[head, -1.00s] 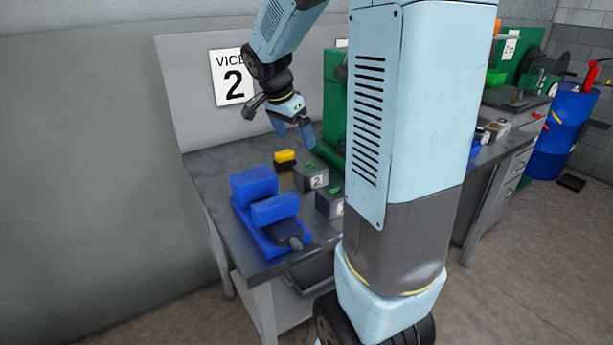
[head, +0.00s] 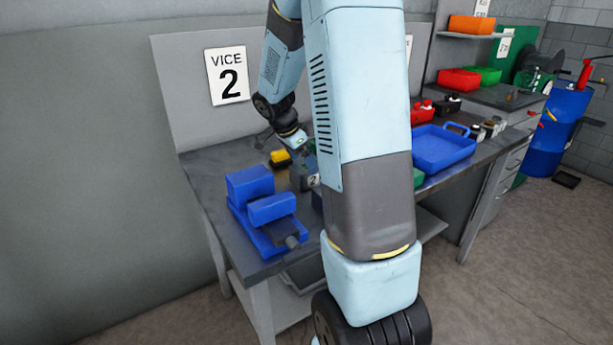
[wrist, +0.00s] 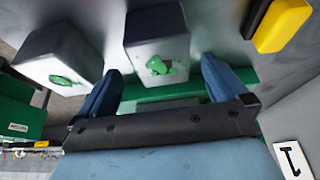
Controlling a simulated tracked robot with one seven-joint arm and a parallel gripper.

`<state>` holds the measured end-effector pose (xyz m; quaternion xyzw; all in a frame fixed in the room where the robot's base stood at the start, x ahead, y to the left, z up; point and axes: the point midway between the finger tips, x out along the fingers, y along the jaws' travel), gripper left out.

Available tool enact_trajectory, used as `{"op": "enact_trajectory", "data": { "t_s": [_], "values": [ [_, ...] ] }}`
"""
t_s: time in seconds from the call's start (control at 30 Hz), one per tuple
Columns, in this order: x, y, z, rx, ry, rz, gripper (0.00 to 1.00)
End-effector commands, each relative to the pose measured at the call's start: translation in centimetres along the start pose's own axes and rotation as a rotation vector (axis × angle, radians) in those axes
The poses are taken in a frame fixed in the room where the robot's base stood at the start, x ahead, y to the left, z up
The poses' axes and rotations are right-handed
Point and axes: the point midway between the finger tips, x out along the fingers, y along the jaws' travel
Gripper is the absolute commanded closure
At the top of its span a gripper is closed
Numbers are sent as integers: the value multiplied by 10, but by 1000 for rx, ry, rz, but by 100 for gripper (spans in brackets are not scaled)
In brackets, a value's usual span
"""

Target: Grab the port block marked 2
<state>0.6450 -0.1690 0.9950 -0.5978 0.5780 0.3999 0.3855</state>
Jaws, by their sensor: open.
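The port block marked 2 (head: 312,181) is a dark grey box with a white number label, standing on the bench and partly hidden by my arm in the head view. In the wrist view a grey block with a green top (wrist: 157,45) lies between and beyond my fingertips; its number does not show, but it appears to be the same block, beside the yellow piece. My gripper (wrist: 160,85) is open and empty above it. In the head view my gripper (head: 302,150) is close over the block, and its fingers are hard to make out.
A second grey block with a green top (wrist: 60,58) stands close by. A yellow-topped piece (head: 280,157) is beside the marked block. A blue vice (head: 262,208) is at the bench front. A blue tray (head: 442,150) lies to the right, and a VICE 2 sign (head: 228,76) hangs behind.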

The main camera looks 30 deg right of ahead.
Motion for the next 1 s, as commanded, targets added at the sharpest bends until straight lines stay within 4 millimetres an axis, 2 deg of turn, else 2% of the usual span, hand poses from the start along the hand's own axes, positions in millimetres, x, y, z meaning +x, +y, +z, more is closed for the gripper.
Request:
{"op": "enact_trajectory", "data": {
  "t_s": [0.23, 0.53, 0.8, 1.0],
  "values": [
    [13, 0, 0, -1, -1, 2, 0],
    [50, -2, 0, 1, -1, 1, 0],
    [54, -2, 0, 0, 0, -2, 0],
    [54, -2, 0, 1, 0, -1, 19]
  ]
}}
